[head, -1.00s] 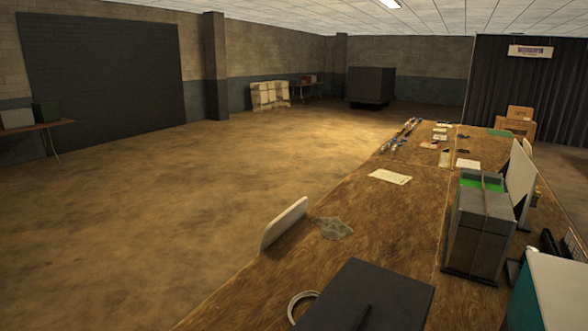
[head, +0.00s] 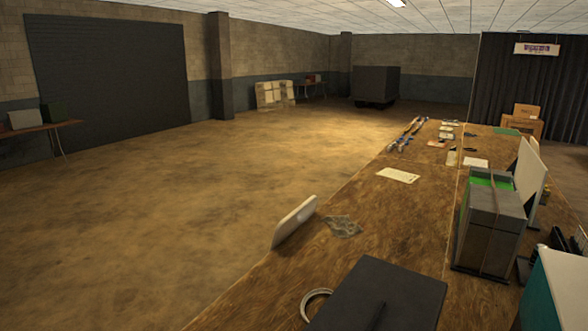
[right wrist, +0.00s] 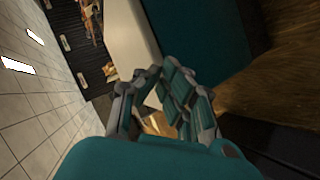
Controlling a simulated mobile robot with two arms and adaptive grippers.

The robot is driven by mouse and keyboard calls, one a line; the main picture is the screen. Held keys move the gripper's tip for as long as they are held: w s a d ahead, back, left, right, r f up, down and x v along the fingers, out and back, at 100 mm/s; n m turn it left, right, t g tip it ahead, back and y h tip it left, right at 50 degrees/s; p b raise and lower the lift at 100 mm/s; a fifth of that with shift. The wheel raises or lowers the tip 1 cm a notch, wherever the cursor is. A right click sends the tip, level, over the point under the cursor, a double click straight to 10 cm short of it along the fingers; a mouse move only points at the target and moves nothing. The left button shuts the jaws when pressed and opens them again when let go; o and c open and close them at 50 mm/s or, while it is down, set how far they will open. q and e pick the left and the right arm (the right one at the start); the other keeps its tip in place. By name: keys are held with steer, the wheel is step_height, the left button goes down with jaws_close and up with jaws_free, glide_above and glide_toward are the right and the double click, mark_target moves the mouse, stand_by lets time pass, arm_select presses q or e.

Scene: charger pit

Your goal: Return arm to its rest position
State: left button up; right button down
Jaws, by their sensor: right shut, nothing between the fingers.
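My right gripper (right wrist: 165,100) shows in the right wrist view, with its jointed grey and teal fingers drawn together and nothing held between them. It is clear of the ceiling and the dark wall seen beyond. A large teal surface (right wrist: 208,35) with a pale panel (right wrist: 125,40) beside it lies past the fingertips; I cannot tell whether they touch. My left gripper is in neither view. My right gripper does not show in the head view.
A long wooden table (head: 400,215) runs away at right. It holds a dark panel (head: 378,295), an upright white panel (head: 294,222), a strapped grey box (head: 490,230) and a teal and white object (head: 560,285). Open floor (head: 200,200) lies to the left.

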steer(key=s+a+f+n+y, duration=0.1)
steer(key=s+a+f+y, duration=0.15)
steer(key=a+f, duration=0.6)
steer(key=s+a+f+y, duration=0.25)
steer(key=a+f, duration=0.25)
steer(key=a, duration=0.7)
steer(key=s+a+f+g+y, duration=0.1)
steer(key=s+a+f+y, duration=0.15)
steer(key=s+a, duration=0.5)
steer(key=s+a+f+g+y, duration=0.2)
steer(key=s+a+y, duration=0.15)
steer(key=a, duration=0.65)
step_height(320, 180, down, 30)
steer(key=s+g+h+b, duration=0.1)
steer(key=s+b, duration=0.2)
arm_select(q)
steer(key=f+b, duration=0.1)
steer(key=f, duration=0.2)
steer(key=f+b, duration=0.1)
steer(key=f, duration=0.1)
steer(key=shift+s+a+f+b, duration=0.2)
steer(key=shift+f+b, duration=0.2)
arm_select(e)
steer(key=s+d+f+g, duration=0.1)
steer(key=s+d+f, duration=0.1)
steer(key=s+f, duration=1.4)
steer(key=shift+d+f, duration=0.15)
steer(key=shift+f, duration=0.8)
